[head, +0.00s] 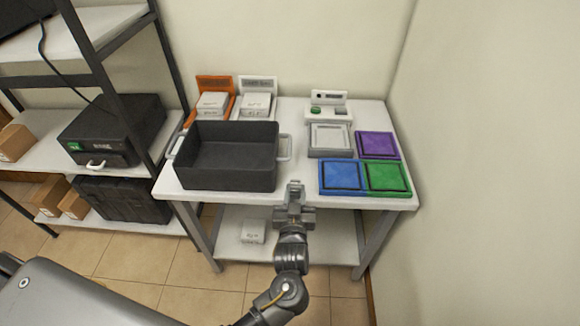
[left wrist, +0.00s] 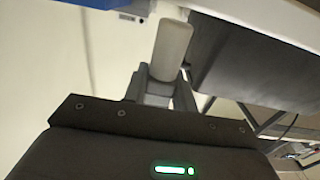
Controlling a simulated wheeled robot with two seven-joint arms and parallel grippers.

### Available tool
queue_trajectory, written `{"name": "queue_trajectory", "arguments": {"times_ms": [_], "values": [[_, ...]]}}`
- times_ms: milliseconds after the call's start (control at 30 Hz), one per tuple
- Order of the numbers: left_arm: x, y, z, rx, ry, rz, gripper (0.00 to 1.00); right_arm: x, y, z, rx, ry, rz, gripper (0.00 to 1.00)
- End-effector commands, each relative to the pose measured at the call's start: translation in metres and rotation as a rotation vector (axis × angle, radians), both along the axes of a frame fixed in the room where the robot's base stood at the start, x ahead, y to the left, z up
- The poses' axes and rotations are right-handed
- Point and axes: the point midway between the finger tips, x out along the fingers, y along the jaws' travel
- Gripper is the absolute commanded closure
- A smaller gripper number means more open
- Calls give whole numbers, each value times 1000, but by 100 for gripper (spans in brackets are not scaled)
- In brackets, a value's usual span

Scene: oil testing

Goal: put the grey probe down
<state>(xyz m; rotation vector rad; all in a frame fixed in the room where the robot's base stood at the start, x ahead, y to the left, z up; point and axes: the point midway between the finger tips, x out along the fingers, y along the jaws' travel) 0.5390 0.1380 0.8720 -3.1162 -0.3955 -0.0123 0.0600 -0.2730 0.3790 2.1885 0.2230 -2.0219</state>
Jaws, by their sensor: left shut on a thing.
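The grey probe (left wrist: 172,50) is a pale grey cylinder in the left wrist view. My left gripper (left wrist: 163,88) is shut on its lower end and holds it pointing away from the palm. In the head view my left gripper (head: 294,205) is at the front edge of the white table (head: 300,200), right of the black bin and left of the blue tray. The probe (head: 295,187) shows there only as a small grey piece at the gripper's tip. I cannot tell whether it touches the table. My right gripper is not in view.
A black bin (head: 226,183) with pale handles fills the table's left. Blue (head: 342,192), green (head: 387,193) and purple (head: 377,157) trays, and a grey one (head: 329,154), stand at the right. Orange (head: 213,83) and white (head: 257,82) holders stand behind. A shelf rack is at left.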

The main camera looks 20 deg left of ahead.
Motion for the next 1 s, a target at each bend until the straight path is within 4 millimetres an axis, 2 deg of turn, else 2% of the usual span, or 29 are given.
{"name": "queue_trajectory", "arguments": {"times_ms": [33, 100, 200, 467, 767, 833, 1000], "values": [[13, 3, 3, 5, -2, -1, 98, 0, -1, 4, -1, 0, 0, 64], [27, 6, 2, 5, -2, -1, 98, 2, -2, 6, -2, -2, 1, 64], [40, 10, 2, 2, -1, -1, 98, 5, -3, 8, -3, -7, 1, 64], [49, 12, 0, 0, -1, -2, 98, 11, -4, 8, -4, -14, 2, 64], [92, 23, 2, 2, 0, -1, 98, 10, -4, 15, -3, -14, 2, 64], [89, 22, -3, 2, 3, -2, 98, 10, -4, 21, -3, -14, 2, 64], [89, 22, -6, -1, 0, -2, 98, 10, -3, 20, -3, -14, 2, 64]]}}
